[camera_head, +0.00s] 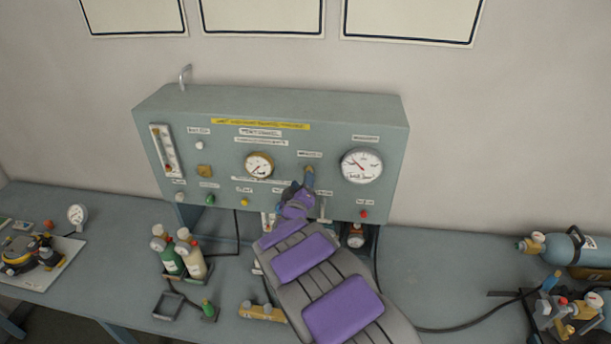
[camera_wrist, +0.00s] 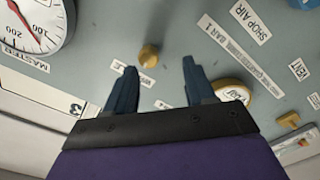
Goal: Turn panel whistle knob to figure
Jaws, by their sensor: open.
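The grey-green panel (camera_head: 225,120) stands upright on the bench. In the wrist view a small brass knob (camera_wrist: 149,54) sits on the panel face, with a partly covered label (camera_wrist: 133,73) beside it that looks like the whistle label. My gripper (camera_wrist: 159,64) is open, its two blue fingers apart. The knob appears between and slightly past the fingertips; I cannot tell whether they touch it.
A large white dial (camera_head: 361,166) is right of my gripper, a smaller brass-rimmed dial (camera_head: 258,165) left. A red button (camera_head: 364,214) is below the large dial. Small bottles (camera_head: 194,262) stand on the bench at left; a blue cylinder (camera_head: 567,250) lies at right.

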